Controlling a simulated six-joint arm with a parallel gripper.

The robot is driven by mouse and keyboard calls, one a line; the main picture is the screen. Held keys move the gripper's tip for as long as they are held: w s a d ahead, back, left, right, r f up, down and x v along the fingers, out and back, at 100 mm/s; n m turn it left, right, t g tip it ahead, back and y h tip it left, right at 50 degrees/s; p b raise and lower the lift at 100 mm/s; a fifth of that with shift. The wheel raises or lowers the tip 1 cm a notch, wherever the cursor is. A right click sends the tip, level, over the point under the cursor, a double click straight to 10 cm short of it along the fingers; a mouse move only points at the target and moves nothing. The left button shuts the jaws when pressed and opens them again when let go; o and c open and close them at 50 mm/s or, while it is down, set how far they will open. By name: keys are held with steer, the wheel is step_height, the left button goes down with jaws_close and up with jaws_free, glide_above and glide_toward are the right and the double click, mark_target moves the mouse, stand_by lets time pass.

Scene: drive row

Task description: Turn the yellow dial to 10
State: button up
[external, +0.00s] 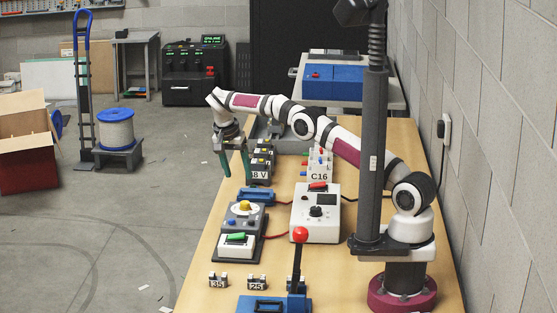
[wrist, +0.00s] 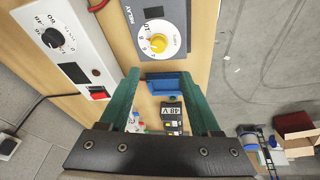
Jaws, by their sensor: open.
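The yellow dial (external: 245,206) stands on a grey box (external: 236,222) left of the table's middle. In the wrist view the yellow dial (wrist: 158,43) sits on a round white numbered plate, on a grey panel marked RELAY. The numbers are small, and I cannot tell for sure which one it points to. My gripper (external: 235,168) is open and empty, its green fingers pointing down, above and beyond the dial in the external view. In the wrist view my gripper (wrist: 160,76) has its fingertips apart, below the dial in the picture and not touching it.
A white box (external: 316,213) with a black knob and red switch stands right of the grey box. A red-knobbed lever (external: 300,236) rises in front. Black 48 V blocks (wrist: 171,116) and C16 breakers (external: 319,168) stand farther back.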

mark_target(245, 202)
steer(key=s+d+r+n+y, duration=0.3)
steer(key=d+r+n+y, duration=0.3)
steer(key=n, duration=0.7)
steer(key=shift+h, duration=0.4)
steer(key=x, duration=1)
steer(key=d+x, duration=0.1)
steer(key=x, duration=0.4)
steer(key=shift+f, duration=0.55)
jaws_close()
